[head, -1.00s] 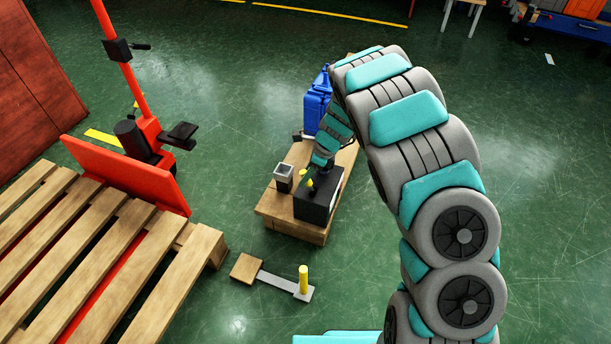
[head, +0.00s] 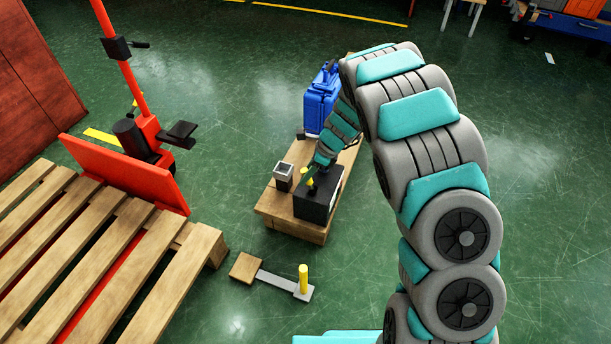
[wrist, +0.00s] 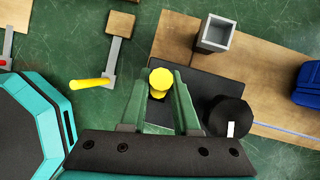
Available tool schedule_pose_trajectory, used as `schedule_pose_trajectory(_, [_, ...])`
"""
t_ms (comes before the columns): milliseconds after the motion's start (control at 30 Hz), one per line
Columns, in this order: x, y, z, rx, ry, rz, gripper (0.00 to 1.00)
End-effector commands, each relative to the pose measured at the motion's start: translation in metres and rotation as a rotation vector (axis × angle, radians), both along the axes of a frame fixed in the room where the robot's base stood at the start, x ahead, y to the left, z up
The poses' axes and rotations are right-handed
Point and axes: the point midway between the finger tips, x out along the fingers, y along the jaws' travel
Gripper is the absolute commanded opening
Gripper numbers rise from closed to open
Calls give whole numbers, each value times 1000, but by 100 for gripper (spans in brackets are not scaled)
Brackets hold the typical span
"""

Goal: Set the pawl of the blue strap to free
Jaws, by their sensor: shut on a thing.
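A yellow knob (wrist: 161,77) stands on a black box (wrist: 217,86) in the wrist view. My gripper (wrist: 160,92) has its two green fingers on either side of the knob and is shut on it. In the head view my gripper (head: 314,166) reaches down to the black box (head: 318,203), and the yellow knob (head: 309,176) shows partly beside the fingers. A round black knob with a white mark (wrist: 229,117) is right of my fingers. A thin bluish line (wrist: 285,134) runs on the wood at right; I cannot tell whether it is the blue strap. No pawl is clearly identifiable.
The box stands on a low wooden platform (head: 277,213) with a grey square cup (head: 283,171) and a blue case (head: 322,100). A floor lever with a yellow handle (head: 303,279) lies in front. A pallet (head: 130,262) and red lift (head: 132,172) stand left.

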Motion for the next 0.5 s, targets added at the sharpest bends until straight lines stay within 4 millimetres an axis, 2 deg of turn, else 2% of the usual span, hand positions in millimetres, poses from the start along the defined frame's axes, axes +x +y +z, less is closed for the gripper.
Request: schedule_pose_trajectory(500, [-6, -18, -1, 255, -92, -5, 0])
